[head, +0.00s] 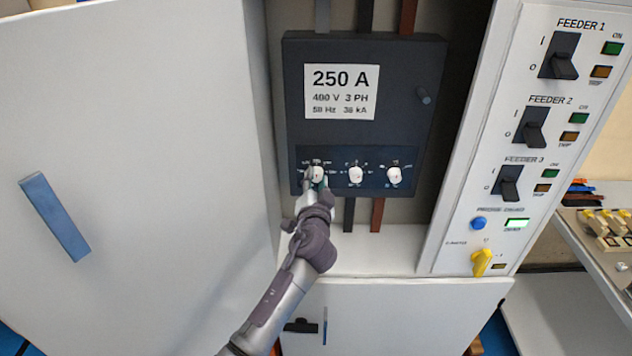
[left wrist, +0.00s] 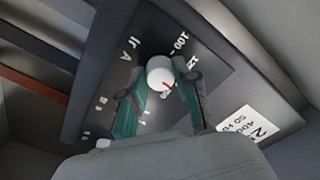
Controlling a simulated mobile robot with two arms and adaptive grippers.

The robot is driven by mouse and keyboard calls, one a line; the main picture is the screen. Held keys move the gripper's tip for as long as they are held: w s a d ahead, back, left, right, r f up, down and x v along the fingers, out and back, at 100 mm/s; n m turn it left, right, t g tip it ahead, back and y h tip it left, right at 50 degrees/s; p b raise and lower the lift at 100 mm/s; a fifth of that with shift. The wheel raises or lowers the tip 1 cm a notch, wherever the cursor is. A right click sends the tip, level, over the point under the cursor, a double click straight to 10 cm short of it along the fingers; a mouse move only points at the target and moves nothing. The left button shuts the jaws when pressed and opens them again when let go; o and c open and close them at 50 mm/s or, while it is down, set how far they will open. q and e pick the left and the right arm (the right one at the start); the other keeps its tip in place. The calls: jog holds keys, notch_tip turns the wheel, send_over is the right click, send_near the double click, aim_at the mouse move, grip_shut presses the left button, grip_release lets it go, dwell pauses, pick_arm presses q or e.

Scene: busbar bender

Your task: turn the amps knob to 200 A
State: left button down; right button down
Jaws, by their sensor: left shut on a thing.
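A dark breaker panel (head: 432,70) hangs in the open cabinet. Three white knobs sit in a row along its lower strip. The leftmost white knob (head: 317,173) is at my left gripper (head: 315,184), which is shut on it. In the left wrist view the same white knob (left wrist: 160,72) sits between the two green-grey fingers, beside a scale marked "Ir A". A red mark shows on the knob's lower right side in that view. Some scale numbers, such as 100, are readable; others are hidden by the fingers. My right gripper is not in view.
The middle knob (head: 356,174) and right knob (head: 394,175) stand close beside the held one. An open white door (head: 130,130) is at left. A white feeder panel (head: 510,150) with black switches and a yellow knob (head: 481,262) is at right.

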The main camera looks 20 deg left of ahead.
pick_arm(q)
jog(key=m, duration=0.4)
jog(key=shift+m+p, duration=0.3)
jog(key=shift+p, duration=0.05)
jog(key=shift+m+p, duration=0.35)
jog(key=shift+m, duration=1.15)
jog(key=c, duration=0.8)
grip_release()
jog(key=shift+c, duration=0.2)
jog(key=shift+s, duration=0.15)
jog(key=v, duration=1.1)
jog(key=shift+s, duration=0.35)
